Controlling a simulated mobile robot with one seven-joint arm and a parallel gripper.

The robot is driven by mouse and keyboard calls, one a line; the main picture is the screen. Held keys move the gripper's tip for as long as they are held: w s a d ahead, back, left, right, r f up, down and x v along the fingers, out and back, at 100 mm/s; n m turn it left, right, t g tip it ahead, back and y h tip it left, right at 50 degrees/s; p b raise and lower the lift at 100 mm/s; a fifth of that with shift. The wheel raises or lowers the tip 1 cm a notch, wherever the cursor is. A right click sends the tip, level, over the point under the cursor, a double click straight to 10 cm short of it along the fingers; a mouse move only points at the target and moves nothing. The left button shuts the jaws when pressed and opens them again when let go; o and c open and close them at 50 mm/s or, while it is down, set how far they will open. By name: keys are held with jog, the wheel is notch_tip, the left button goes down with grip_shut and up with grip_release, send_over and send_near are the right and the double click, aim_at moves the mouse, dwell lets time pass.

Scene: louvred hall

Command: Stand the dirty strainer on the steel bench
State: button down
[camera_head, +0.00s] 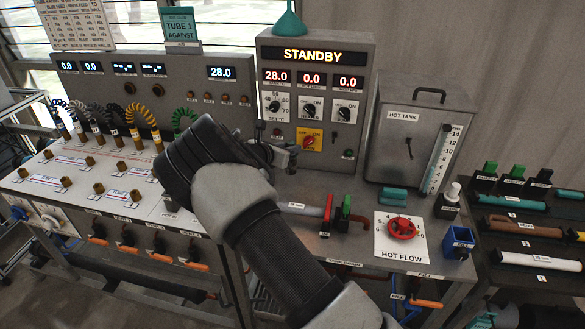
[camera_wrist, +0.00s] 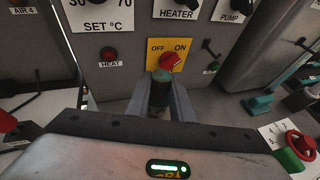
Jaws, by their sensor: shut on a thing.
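My gripper (camera_head: 283,152) is in front of the STANDBY control box, above the back of the steel bench (camera_head: 333,185). In the wrist view my gripper (camera_wrist: 163,100) is shut on a small dark teal, greyish cylinder (camera_wrist: 161,82). It looks like the strainer, but its dirt cannot be made out. Its lower part is hidden between the jaws. In the head view the held thing is mostly hidden by my wrist. I cannot tell whether it touches the bench.
The STANDBY box (camera_head: 313,95) with its red switch stands behind my gripper. The hot tank (camera_head: 405,140) is to the right. A clear pipe with red and green handles (camera_head: 343,212), a red wheel (camera_head: 401,228) and a blue block (camera_head: 459,240) occupy the front right.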

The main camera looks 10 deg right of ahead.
jog(key=shift+f, duration=2.65)
jog(key=shift+f, duration=0.25)
jog(key=c, duration=1.6)
grip_release()
jog(key=shift+r, duration=0.1)
jog(key=shift+o, duration=0.2)
